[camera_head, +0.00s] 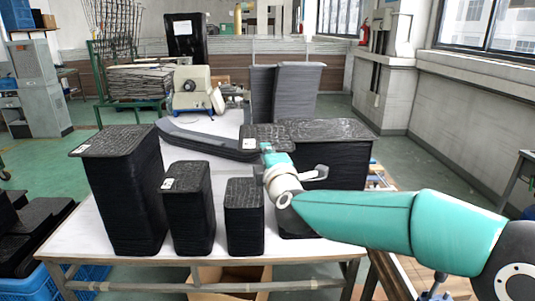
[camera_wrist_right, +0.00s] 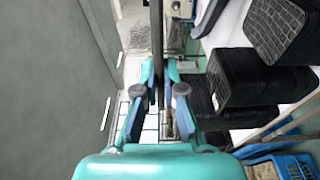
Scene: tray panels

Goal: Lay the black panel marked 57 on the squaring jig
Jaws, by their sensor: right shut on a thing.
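My right gripper (camera_head: 268,148) is shut on a black panel (camera_head: 262,134) above the back of the white table. A small white label (camera_head: 248,144) sits at the panel's left end; its number is too small to read. In the right wrist view the held panel (camera_wrist_right: 156,40) shows edge-on as a thin dark strip between the fingers. A dark, low, angled piece (camera_head: 200,140) lies behind the stacks, left of the held panel; I cannot tell whether it is the squaring jig. My left gripper is not in view.
Black panel stacks stand on the table: a tall one (camera_head: 125,195), a middle one (camera_head: 190,210), a small one (camera_head: 244,218) and a wide one (camera_head: 340,130) partly behind my right arm. Grey stacks (camera_head: 298,95) rise behind. A blue crate (camera_head: 85,288) stands at lower left.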

